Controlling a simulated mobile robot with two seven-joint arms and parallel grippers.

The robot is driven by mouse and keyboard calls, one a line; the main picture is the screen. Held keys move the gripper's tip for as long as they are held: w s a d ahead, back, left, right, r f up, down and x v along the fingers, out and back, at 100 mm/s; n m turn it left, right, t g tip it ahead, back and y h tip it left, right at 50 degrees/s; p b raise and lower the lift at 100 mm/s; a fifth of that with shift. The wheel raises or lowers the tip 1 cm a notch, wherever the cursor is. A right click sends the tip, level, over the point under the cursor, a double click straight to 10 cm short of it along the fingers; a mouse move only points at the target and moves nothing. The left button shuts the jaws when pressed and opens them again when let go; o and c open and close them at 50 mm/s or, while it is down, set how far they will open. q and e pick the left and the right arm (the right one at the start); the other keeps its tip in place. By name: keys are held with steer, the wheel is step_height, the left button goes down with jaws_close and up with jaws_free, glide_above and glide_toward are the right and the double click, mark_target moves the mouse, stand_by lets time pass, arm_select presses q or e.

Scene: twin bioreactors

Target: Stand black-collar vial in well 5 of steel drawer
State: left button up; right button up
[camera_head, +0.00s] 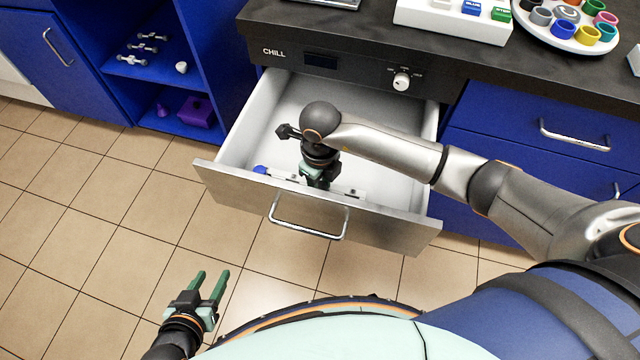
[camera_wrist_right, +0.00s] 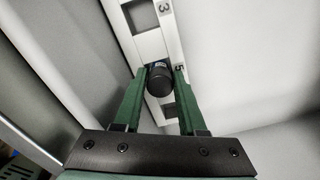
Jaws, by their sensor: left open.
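The black-collar vial (camera_wrist_right: 160,80) shows in the right wrist view as a dark round cap over the white rack strip, beside the number 5 (camera_wrist_right: 181,69). It looks upright in that well; its lower part is hidden. My right gripper (camera_wrist_right: 162,72) has one finger on each side of the cap, with narrow gaps visible. In the head view my right gripper (camera_head: 317,181) reaches down into the open steel drawer (camera_head: 225,185), hiding the vial. My left gripper (camera_head: 211,285) is open and empty over the floor.
The white well rack (camera_head: 350,192) lies along the drawer's front; a blue cap (camera_head: 260,169) shows at its left end. Another dark well (camera_wrist_right: 140,15) is near the number 3. The counter (camera_head: 340,32) overhangs the drawer's back. The rest of the drawer floor is clear.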

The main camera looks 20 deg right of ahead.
mark_target(320, 186)
steer(key=shift+o, duration=0.4)
steer(key=shift+r, duration=0.1)
step_height(320, 186, up, 12)
steer(key=p, duration=0.2)
steer(key=shift+r, duration=0.1)
stand_by(1.0)
